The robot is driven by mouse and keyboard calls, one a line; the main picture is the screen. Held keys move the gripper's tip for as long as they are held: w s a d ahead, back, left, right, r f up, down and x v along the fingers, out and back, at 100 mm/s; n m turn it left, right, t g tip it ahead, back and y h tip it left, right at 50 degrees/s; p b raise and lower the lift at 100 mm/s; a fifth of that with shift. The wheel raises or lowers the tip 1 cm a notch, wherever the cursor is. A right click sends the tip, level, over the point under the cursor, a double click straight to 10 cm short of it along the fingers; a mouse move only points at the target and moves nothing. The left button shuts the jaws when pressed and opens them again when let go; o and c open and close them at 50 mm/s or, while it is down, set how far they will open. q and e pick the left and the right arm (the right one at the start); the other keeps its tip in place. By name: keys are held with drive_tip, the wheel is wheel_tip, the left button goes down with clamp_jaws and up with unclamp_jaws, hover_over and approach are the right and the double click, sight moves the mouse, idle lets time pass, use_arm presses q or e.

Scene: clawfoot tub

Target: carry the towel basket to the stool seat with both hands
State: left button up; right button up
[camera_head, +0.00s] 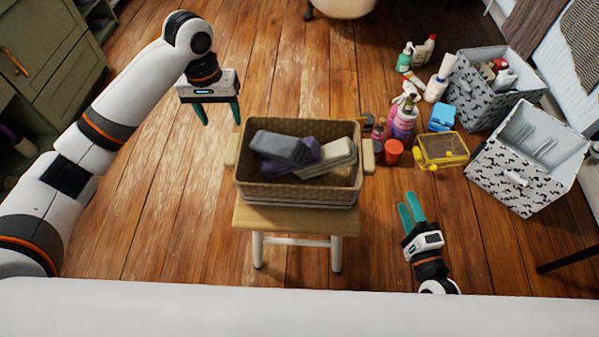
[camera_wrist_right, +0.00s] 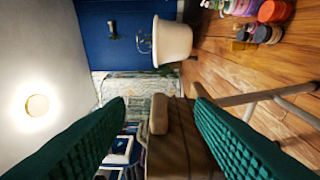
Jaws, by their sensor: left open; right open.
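The brown woven towel basket (camera_head: 300,192) sits on the wooden stool seat (camera_head: 290,219) in the head view, with folded grey, purple and cream towels (camera_head: 300,152) inside. It has a light wooden handle on each side. My left gripper (camera_head: 220,115) is open and empty, above and left of the basket, apart from it. My right gripper (camera_head: 411,207) is open and empty, to the right of the stool and apart from the basket. In the right wrist view the basket side and its handle (camera_wrist_right: 159,114) show between the two teal fingers (camera_wrist_right: 165,110).
Bottles (camera_head: 404,120), a red cup (camera_head: 393,151) and a yellow clear box (camera_head: 441,150) stand on the floor right of the basket. Two patterned bins (camera_head: 495,88) are further right. A green cabinet (camera_head: 50,60) is at left. The floor between is clear.

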drive_tip(key=shift+s+d+p, duration=0.25)
drive_tip(key=shift+s, duration=0.95)
drive_tip(key=shift+s+d+p, duration=0.2)
drive_tip(key=shift+s, duration=0.95)
drive_tip(key=shift+s, duration=0.15)
drive_tip(key=s+d+p, duration=0.1)
drive_tip(key=s+d, duration=0.1)
drive_tip(key=s, duration=0.9)
drive_tip(key=shift+s+d, duration=0.2)
drive_tip(key=shift+s, duration=0.1)
